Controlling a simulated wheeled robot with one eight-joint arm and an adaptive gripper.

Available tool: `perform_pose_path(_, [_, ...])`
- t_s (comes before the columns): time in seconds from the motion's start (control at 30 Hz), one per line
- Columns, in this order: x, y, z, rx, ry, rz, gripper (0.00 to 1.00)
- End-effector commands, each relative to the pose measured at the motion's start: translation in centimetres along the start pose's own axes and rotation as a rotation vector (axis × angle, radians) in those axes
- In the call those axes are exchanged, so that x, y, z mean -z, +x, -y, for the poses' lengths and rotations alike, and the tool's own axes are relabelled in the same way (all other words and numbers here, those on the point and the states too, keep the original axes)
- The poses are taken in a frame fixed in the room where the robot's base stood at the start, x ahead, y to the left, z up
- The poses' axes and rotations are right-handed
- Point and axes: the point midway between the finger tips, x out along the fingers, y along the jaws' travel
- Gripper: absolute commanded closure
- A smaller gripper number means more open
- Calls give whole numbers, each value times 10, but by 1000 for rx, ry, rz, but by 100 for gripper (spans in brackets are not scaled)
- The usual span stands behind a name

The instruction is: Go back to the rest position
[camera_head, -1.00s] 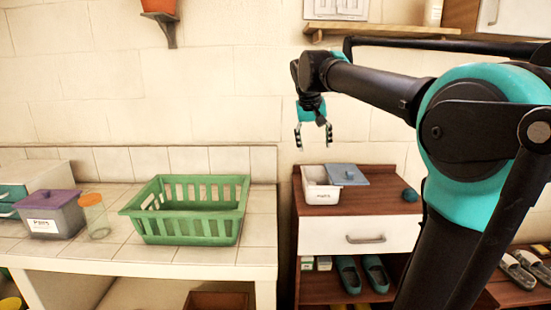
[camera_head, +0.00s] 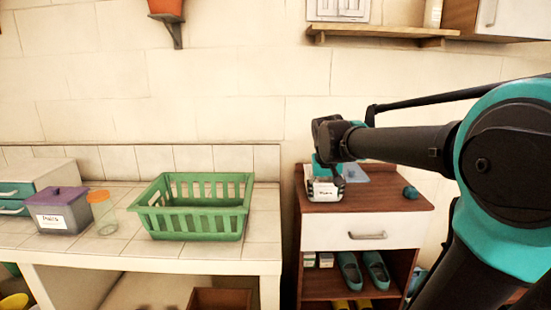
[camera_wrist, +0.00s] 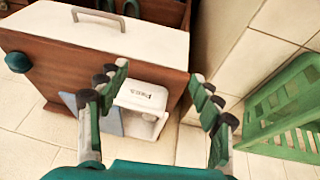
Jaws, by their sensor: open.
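My gripper (camera_head: 329,182) is in front of the small cabinet's top in the head view, overlapping a white labelled box there. In the wrist view my gripper (camera_wrist: 160,73) has its two fingers spread wide, with nothing between the tips. The white box (camera_wrist: 143,97) appears beyond and between the fingers, apart from them as far as I can tell. Its label also shows in the head view (camera_head: 324,190). A blue-grey lid (camera_head: 356,173) lies beside the box, partly hidden behind my arm.
The wooden cabinet (camera_head: 386,200) has a white drawer and a dark teal round thing (camera_head: 410,192) on top. The tiled counter (camera_head: 100,250) at left holds a green basket (camera_head: 195,224), a purple-lidded box (camera_head: 62,211) and an orange-lidded jar (camera_head: 103,214). A wall shelf (camera_head: 380,33) is above.

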Motion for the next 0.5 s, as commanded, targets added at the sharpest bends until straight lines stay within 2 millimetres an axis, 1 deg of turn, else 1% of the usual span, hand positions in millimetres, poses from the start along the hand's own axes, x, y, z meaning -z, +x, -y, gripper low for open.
perform_pose_path(0.03, [-23,18,-4,8,4,2,34])
perform_pose_path(0.07, [-38,28,-6,15,6,3,34])
perform_pose_path(0.1, [-59,42,-8,25,6,4,34])
perform_pose_path(0.17, [-93,63,-11,40,8,5,34])
perform_pose_path(0.2, [-115,75,-13,49,10,5,34])
perform_pose_path(0.27, [-148,92,-14,64,11,5,34])
perform_pose_path(0.3, [-169,101,-15,72,12,4,34])
perform_pose_path(0.4, [-212,119,-15,90,13,2,34])
perform_pose_path(0.5, [-242,129,-14,102,14,-1,34])
